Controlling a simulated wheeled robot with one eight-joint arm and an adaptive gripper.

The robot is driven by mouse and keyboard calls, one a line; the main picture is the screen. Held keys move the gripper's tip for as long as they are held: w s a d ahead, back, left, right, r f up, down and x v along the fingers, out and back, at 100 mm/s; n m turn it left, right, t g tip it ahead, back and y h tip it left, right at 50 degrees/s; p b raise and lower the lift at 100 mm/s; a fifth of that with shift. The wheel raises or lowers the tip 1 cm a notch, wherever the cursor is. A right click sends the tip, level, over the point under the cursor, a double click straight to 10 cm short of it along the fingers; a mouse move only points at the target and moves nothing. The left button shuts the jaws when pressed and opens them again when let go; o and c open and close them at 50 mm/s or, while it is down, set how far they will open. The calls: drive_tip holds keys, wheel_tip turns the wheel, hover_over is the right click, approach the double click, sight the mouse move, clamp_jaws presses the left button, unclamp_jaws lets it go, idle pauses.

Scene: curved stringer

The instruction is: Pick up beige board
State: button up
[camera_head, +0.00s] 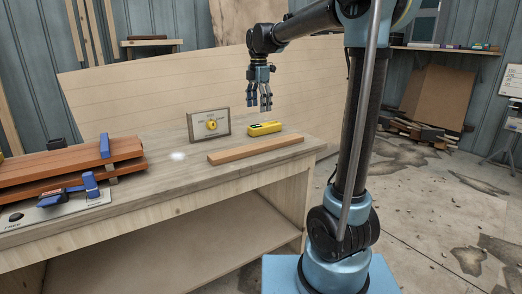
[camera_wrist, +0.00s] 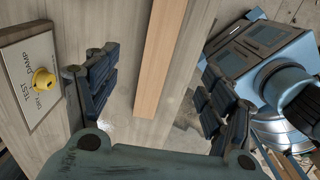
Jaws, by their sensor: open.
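The beige board (camera_head: 256,149) is a long, narrow wooden strip lying flat on the workbench (camera_head: 190,183), near its front right edge. In the wrist view the board (camera_wrist: 158,65) runs from the top edge downward between my gripper's fingers. My gripper (camera_head: 260,105) hangs in the air above the bench, pointing down, above and behind the board. In the wrist view my gripper (camera_wrist: 160,95) has its fingers spread wide on either side of the board, with nothing between them in contact. The board's lower end in that view is visible.
A yellow device (camera_head: 264,129) lies just behind the board. A framed panel with a yellow knob (camera_head: 211,124) stands left of it. Stacked reddish boards with blue clamps (camera_head: 70,168) occupy the bench's left side. A large leaning panel (camera_head: 150,95) stands behind the bench.

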hover_over(260, 144)
drive_tip(key=f, duration=1.1)
drive_tip(key=shift+s+a+f, duration=0.2)
drive_tip(key=shift+a+f, duration=0.05)
drive_tip(key=shift+f, duration=0.15)
drive_tip(key=shift+w+d+f, duration=0.1)
drive_tip(key=shift+f, duration=1.25)
drive_tip(key=shift+d+f, duration=0.1)
drive_tip(key=shift+f, duration=1.2)
drive_tip(key=c, duration=1.6)
drive_tip(key=shift+r, duration=0.15)
